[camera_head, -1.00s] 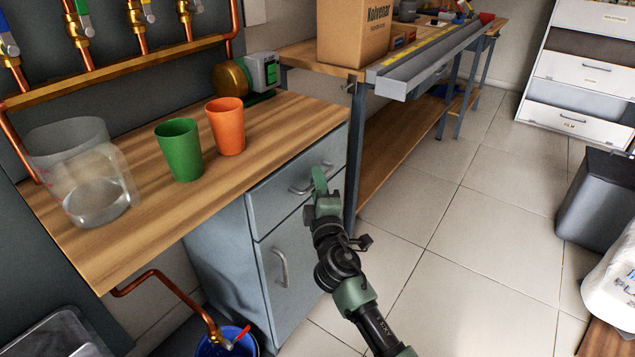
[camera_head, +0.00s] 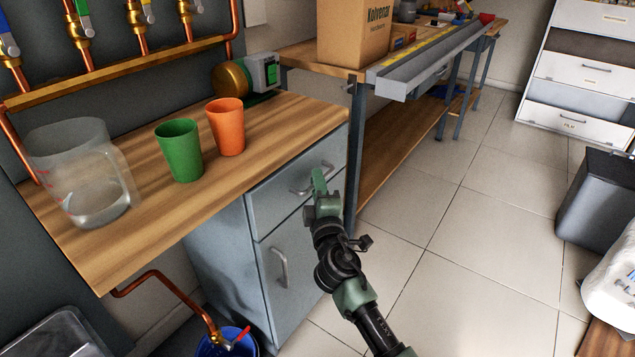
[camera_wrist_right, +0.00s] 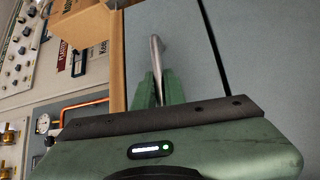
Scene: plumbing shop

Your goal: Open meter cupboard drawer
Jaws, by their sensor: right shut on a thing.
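The grey meter cupboard drawer (camera_head: 283,194) sits at the top of the cupboard under the wooden worktop, above a door with its own handle (camera_head: 280,267). The drawer front looks flush with the cupboard. Part of the handle is hidden by the fingers. My left gripper is not in view.
A green cup (camera_head: 179,151), an orange cup (camera_head: 226,127) and a clear jug (camera_head: 83,172) stand on the worktop (camera_head: 150,222). A workbench (camera_head: 345,72) with a cardboard box (camera_head: 354,32) adjoins at the right. A dark bin (camera_head: 600,200) stands far right. The tiled floor between is clear.

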